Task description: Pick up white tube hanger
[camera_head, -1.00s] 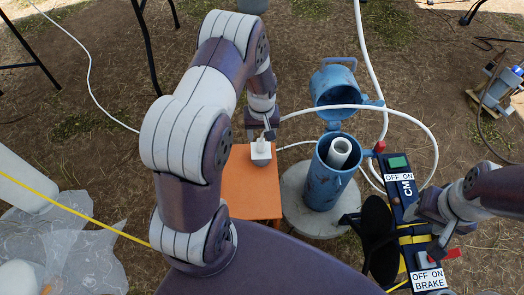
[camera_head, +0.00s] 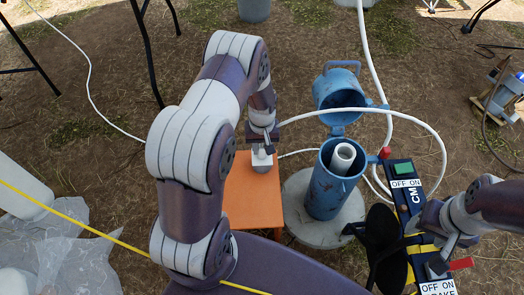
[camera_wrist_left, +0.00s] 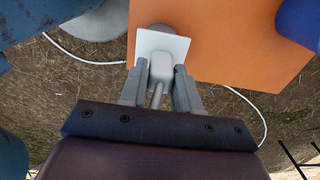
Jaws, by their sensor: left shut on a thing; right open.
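The white tube hanger (camera_head: 262,160) is a small white piece with a square plate, over the far part of an orange surface (camera_head: 252,200). In the left wrist view its plate (camera_wrist_left: 163,43) and pale body show at the fingertips. My left gripper (camera_head: 263,142) is shut on the hanger's body; its fingers (camera_wrist_left: 161,82) flank it in the left wrist view. I cannot tell whether the hanger touches the orange surface. My right gripper (camera_head: 440,246) is open and empty, over the dark control box at the right.
A blue well casing (camera_head: 324,192) with an open lid (camera_head: 338,88) and a white pipe (camera_head: 343,157) inside stands on a round concrete pad (camera_head: 300,230). A white hose (camera_head: 420,130) loops around it. The control box (camera_head: 403,180) carries switch labels. Plastic sheeting lies at left.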

